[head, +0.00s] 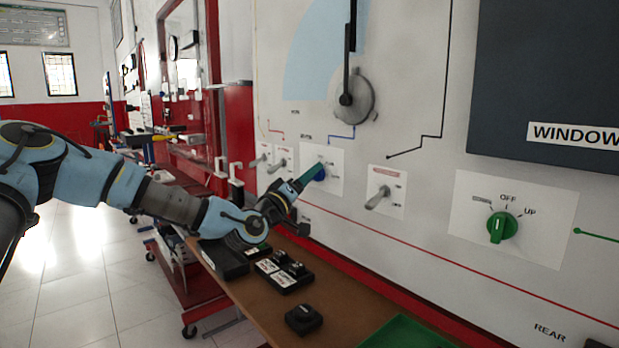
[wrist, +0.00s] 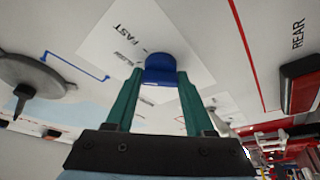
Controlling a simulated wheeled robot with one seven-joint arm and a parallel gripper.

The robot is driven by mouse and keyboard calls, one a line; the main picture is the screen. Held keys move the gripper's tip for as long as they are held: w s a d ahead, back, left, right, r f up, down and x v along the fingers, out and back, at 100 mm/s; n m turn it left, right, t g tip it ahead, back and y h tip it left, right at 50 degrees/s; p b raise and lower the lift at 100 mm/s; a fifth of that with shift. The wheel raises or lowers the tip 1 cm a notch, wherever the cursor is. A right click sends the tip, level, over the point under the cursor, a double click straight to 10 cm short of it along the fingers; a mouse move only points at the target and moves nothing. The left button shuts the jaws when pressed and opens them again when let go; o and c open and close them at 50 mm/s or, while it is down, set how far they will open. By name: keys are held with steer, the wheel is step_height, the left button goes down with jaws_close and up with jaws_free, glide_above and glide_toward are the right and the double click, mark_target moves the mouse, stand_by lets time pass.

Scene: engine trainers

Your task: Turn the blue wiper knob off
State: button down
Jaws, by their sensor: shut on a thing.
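The blue wiper knob (head: 321,172) sits on a white label plate (head: 333,160) on the upright panel, below the wiper motor disc. It also shows in the wrist view (wrist: 160,69), between the two green fingers, next to the printed word FAST. My gripper (head: 308,179) reaches the knob from the left, and its fingertips (wrist: 161,78) are shut on the knob's sides. The fingers cover part of the knob, and its pointer direction cannot be told.
A toggle switch (head: 378,198) is right of the knob, and smaller toggles (head: 279,164) are left. A green knob (head: 502,227) is farther right. Black boxes (head: 284,272) and a green tray (head: 408,334) lie on the brown bench (head: 345,310) below. A grey disc (head: 354,97) with an arm is above.

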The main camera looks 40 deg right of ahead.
steer(key=shift+n, duration=0.3)
steer(key=shift+r+n+t+y+p, duration=0.15)
steer(key=shift+n+y+p, duration=0.55)
steer(key=shift+n, duration=0.8)
steer(key=shift+f+n+t+y+p, duration=0.15)
steer(key=shift+n+y+p, duration=0.5)
steer(key=shift+n, duration=0.85)
steer(key=shift+r+n+t+y+p, duration=0.2)
steer(key=shift+n+y+p, duration=0.25)
steer(key=shift+n+p, duration=0.75)
steer(key=shift+f+n, duration=0.1)
steer(key=shift+n, duration=0.4)
steer(key=shift+c, duration=1.3)
jaws_free()
steer(key=shift+s, duration=0.1)
